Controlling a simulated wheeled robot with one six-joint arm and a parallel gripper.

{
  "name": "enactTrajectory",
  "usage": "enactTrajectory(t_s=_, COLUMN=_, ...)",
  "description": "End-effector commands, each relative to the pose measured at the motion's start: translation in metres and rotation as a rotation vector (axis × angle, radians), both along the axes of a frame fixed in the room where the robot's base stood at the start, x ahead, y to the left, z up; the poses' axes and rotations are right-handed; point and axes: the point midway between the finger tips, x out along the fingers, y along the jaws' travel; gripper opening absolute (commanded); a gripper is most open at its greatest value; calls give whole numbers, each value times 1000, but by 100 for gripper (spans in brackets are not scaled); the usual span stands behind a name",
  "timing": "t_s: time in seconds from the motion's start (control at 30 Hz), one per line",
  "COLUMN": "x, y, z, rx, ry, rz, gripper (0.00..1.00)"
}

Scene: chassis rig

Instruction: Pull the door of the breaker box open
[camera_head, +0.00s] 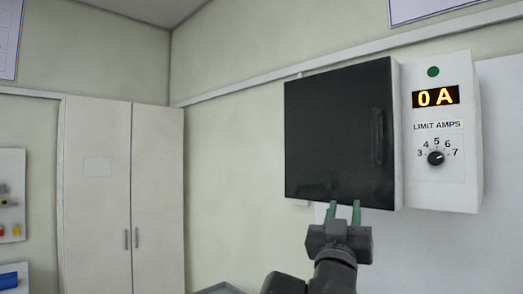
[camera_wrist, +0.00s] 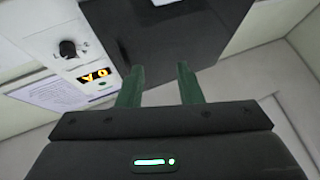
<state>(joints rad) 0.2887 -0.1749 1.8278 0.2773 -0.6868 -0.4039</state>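The breaker box door (camera_head: 335,135) is a dark, almost black panel on the wall, and it looks shut. Its vertical bar handle (camera_head: 377,137) is near the right edge of the door. My gripper (camera_head: 343,208) is at the lower edge of the door, below and left of the handle. Its two green fingers are apart with nothing between them. In the wrist view my gripper (camera_wrist: 160,85) shows open fingers with the dark door (camera_wrist: 165,30) beyond them.
A white control panel (camera_head: 440,110) right of the door has a "0 A" display (camera_head: 436,96) and a limit knob (camera_head: 436,158). A white cabinet (camera_head: 122,200) stands at the left. Small parts hang on a board (camera_head: 12,195) at the far left. The wall between cabinet and box is bare.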

Motion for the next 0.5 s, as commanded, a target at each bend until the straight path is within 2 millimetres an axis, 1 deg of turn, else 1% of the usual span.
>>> enactTrajectory(t_s=0.03, x=-10, y=-6, z=26, rx=-21, ry=-63, rz=-38, gripper=33)
enactTrajectory(t_s=0.1, x=-21, y=-12, z=45, rx=-41, ry=-132, rz=-78, gripper=33)
enactTrajectory(t_s=0.2, x=-32, y=-16, z=60, rx=-61, ry=-189, rz=-115, gripper=33)
enactTrajectory(t_s=0.3, x=-34, y=-18, z=68, rx=-67, ry=-209, rz=-127, gripper=33)
enactTrajectory(t_s=0.43, x=-26, y=-25, z=79, rx=-67, ry=-209, rz=-128, gripper=33)
enactTrajectory(t_s=0.5, x=-19, y=-31, z=88, rx=-66, ry=-207, rz=-129, gripper=33)
